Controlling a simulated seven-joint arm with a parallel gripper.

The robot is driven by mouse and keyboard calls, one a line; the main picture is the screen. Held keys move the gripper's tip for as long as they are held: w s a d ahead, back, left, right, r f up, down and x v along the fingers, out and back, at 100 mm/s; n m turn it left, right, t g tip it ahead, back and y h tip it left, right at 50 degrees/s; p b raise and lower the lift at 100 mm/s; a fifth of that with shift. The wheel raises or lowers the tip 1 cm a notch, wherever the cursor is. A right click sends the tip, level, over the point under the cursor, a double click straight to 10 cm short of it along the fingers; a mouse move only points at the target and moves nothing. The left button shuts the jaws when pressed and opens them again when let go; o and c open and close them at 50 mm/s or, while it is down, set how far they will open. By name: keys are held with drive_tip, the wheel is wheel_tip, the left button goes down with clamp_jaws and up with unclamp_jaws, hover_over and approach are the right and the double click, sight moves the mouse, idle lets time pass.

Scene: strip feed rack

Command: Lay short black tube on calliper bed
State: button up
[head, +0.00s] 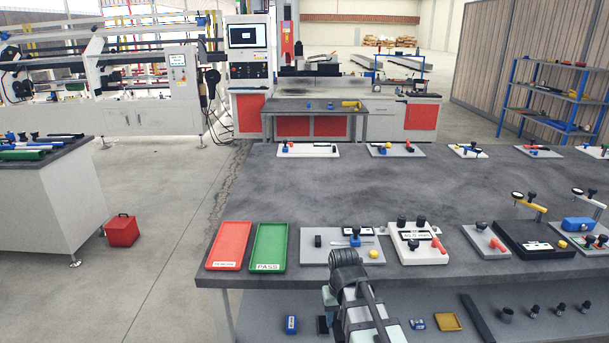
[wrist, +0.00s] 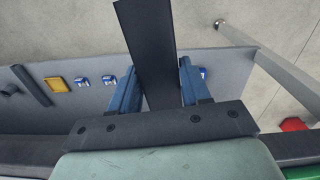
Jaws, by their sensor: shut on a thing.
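My gripper (wrist: 157,68) has its two blue fingers shut on a flat-looking black piece, taken as the short black tube (wrist: 147,32). The piece sticks out past the fingertips, over the lower shelf and floor. In the head view my arm stands at the table's front edge; the fingertips and held piece cannot be made out there. A white block with a readout, black knobs and a red part (head: 432,257) sits on the table right of my arm. A grey board (head: 310,257) behind my arm also carries a small readout. I cannot tell which is the calliper bed.
A red tray (head: 228,246) and a green PASS tray (head: 269,247) lie left of the grey board. A black dial-gauge stand (head: 520,240) is farther right. The middle of the table (head: 350,190) is clear. A lower shelf (wrist: 75,66) holds small blue items and a yellow tray (wrist: 57,84).

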drive_tip(key=s+d+f+m, duration=0.1)
drive_tip(key=d, duration=0.6)
drive_tip(key=shift+d, duration=0.25)
drive_tip(key=shift+a, duration=0.1)
